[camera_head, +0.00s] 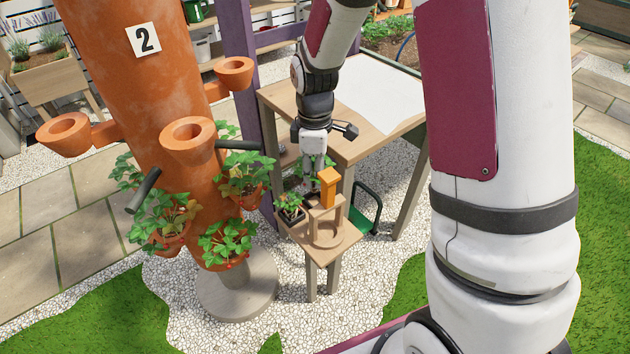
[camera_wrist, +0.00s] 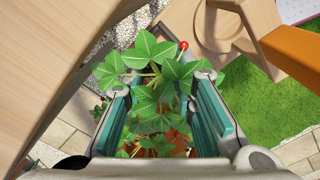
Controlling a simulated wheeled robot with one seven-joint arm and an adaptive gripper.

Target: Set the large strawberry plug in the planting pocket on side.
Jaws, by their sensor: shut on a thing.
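My gripper (camera_head: 313,172) points down over a small wooden stand (camera_head: 340,240). It is shut on a strawberry plug (camera_wrist: 150,97), whose green leaves fill the space between the teal finger pads in the wrist view and hide its root ball. A red berry shows at its far edge. I cannot tell whether the plug touches the stand. Another strawberry plant (camera_head: 289,204) sits in a dark tray at the stand's left. The terracotta tower (camera_head: 140,85), marked 2, has empty cup-shaped pockets: one at left (camera_head: 64,131), one in front (camera_head: 188,131), one at right (camera_head: 235,69).
Potted strawberry plants (camera_head: 226,238) fill lower pockets of the tower, and dark pegs (camera_head: 142,190) stick out between them. An orange block (camera_head: 327,187) stands on the stand beside my gripper. A wooden table (camera_head: 365,130) and a purple post (camera_head: 245,100) are behind.

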